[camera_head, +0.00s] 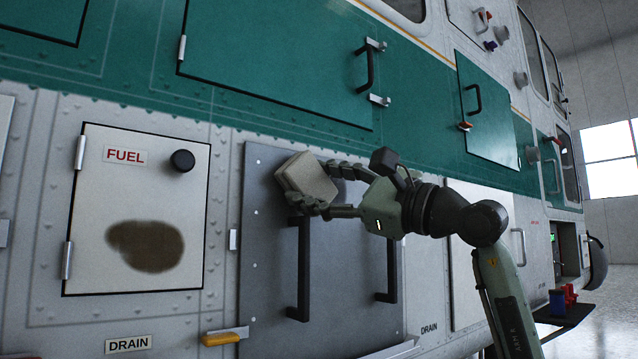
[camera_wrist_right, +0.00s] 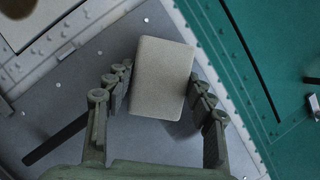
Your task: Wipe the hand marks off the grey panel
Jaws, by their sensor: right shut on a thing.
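The grey panel (camera_head: 266,250) is set in the helicopter's side, with two dark vertical handles. My right gripper (camera_head: 322,185) is at the panel's upper part, shut on a pale block-shaped pad (camera_head: 306,177). In the right wrist view the pad (camera_wrist_right: 162,78) sits between the fingers (camera_wrist_right: 162,92), its broad face towards the camera. The grey panel (camera_wrist_right: 110,60) lies behind it; I cannot tell whether the pad touches it. I make out no clear hand marks on the visible panel; my gripper, the pad and the handles cover part of it. My left gripper is not in view.
Left of the panel is a white FUEL door (camera_head: 100,200) with a brown stain (camera_head: 147,246) and a black knob (camera_head: 182,160). The panel's handles (camera_head: 303,270) stick out below the gripper. A yellow-handled lever (camera_head: 220,338) juts out at the lower left. Green doors (camera_head: 290,60) lie above.

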